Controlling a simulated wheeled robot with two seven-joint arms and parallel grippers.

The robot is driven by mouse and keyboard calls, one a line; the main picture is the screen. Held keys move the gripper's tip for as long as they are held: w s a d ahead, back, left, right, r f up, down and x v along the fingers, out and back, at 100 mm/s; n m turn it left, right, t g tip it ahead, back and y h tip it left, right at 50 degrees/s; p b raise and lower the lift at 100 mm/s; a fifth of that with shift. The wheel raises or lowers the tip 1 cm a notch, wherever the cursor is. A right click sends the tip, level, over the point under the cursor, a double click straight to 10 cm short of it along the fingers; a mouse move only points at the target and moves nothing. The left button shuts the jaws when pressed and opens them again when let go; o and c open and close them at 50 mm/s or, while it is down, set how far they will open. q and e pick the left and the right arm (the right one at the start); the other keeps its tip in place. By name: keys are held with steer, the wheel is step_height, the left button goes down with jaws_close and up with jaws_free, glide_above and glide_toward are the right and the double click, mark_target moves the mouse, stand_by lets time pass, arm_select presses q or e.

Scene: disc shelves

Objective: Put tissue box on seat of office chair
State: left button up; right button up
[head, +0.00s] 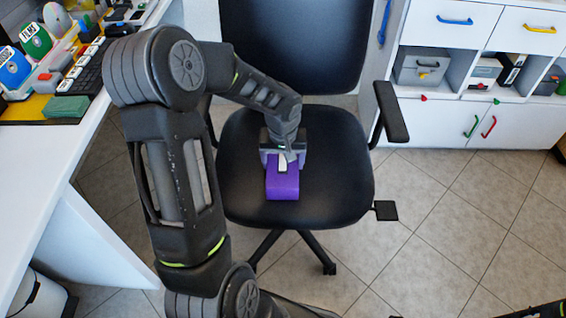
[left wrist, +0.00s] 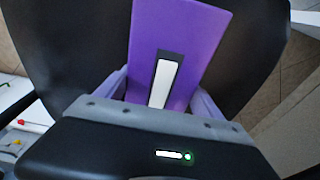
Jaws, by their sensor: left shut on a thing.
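The purple tissue box (head: 283,184) is at the black seat of the office chair (head: 340,165), near the middle of the seat. A white tissue shows in a dark slot on its top. My left gripper (head: 284,160) is shut on the tissue box from above. In the left wrist view the purple box (left wrist: 190,40) sits between the fingers, with the dark seat (left wrist: 70,50) behind it. I cannot tell whether the box's underside touches the seat.
The chair's backrest (head: 295,45) rises behind the gripper, and an armrest (head: 391,112) stands at the right. A white desk (head: 45,150) with a keyboard and discs is at the left. White cabinets (head: 480,80) stand at the back right.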

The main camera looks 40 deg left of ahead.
mark_target(283, 164)
arm_select(q)
steer(key=shift+f, duration=0.2)
steer(key=shift+f, duration=0.15)
steer(key=o, duration=1.5)
steer(key=shift+r, duration=0.45)
step_height(283, 164, up, 12)
steer(key=s+d+p, duration=0.1)
steer(key=p, duration=0.1)
steer(key=shift+s+f+p, duration=0.2)
steer(key=shift+f+p, duration=0.05)
steer(key=shift+p, duration=0.15)
